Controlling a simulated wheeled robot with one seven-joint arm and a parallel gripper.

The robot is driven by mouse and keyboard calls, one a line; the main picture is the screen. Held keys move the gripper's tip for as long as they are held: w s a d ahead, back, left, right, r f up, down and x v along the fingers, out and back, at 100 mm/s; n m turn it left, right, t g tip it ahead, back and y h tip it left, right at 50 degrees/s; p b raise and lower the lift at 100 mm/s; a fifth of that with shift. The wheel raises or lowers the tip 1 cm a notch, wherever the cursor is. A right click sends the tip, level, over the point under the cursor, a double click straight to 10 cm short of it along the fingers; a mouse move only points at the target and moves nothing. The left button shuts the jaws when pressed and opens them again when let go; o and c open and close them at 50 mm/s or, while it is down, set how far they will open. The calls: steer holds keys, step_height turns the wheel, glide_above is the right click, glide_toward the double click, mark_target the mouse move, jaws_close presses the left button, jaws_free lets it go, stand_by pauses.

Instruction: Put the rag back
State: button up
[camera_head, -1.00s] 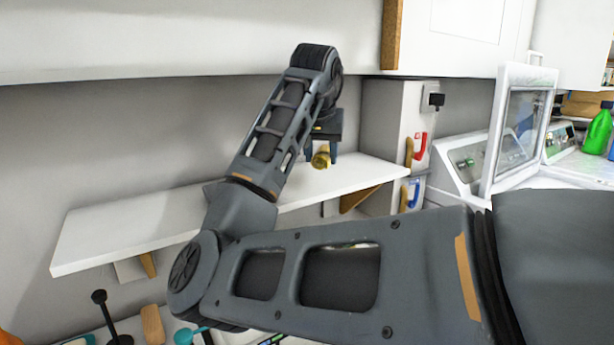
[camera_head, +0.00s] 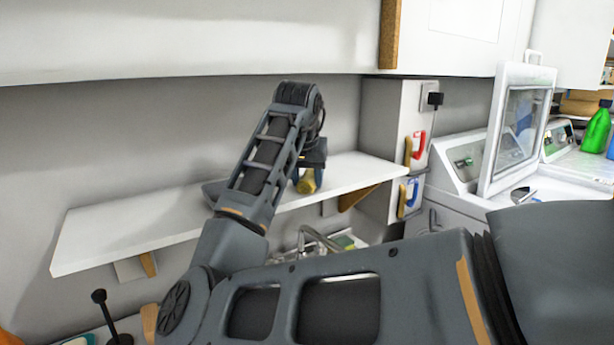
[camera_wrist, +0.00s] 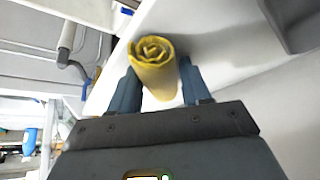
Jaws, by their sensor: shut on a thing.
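The rag (camera_wrist: 152,60) is a yellow roll with its spiral end showing in the wrist view. In the head view the rag (camera_head: 307,183) shows just below my gripper (camera_head: 312,168), over the right part of the white wall shelf (camera_head: 130,228). My gripper (camera_wrist: 158,72) is shut on the rag, with a dark blue finger on each side of it. The shelf surface (camera_wrist: 215,30) lies close behind the rag in the wrist view. I cannot tell whether the rag touches the shelf.
A dark grey object (camera_head: 212,189) sits on the shelf behind my arm; it also shows in the wrist view (camera_wrist: 292,22). A white upper cabinet (camera_head: 180,45) hangs above. A faucet (camera_head: 318,238) is below the shelf. The shelf's left part is clear.

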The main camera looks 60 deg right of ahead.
steer(key=o, duration=0.9)
steer(key=shift+o, duration=0.2)
steer(key=v, duration=1.2)
steer(key=shift+r, duration=0.15)
